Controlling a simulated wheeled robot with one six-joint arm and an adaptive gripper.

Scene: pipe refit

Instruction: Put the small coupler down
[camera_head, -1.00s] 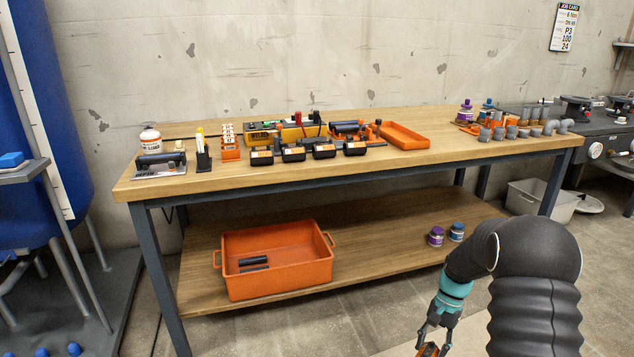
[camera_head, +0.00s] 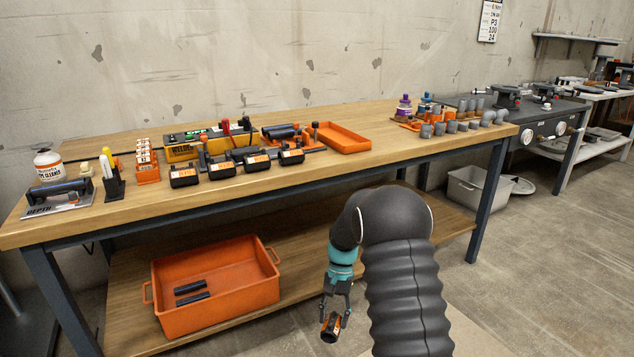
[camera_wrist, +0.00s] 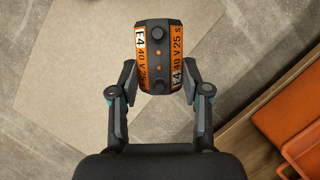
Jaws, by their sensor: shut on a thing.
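The small coupler (camera_head: 331,327) is a black cylinder with an orange label band. My gripper (camera_head: 336,308) is shut on it and holds it in the air in front of the bench, above the floor. In the wrist view the coupler (camera_wrist: 160,57) sits between the two fingers of my gripper (camera_wrist: 160,85), with "E4 40 V 25 s" on its labels and two dark studs on its face. Several like black couplers with orange labels (camera_head: 222,166) stand in a row on the bench top (camera_head: 330,178).
An orange crate (camera_head: 215,315) with dark pipe pieces is on the lower shelf. The bench top holds a welder (camera_head: 195,150), a shallow orange tray (camera_head: 342,138), a white bottle (camera_head: 49,168) and grey fittings (camera_head: 450,127). The bench's front middle is clear.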

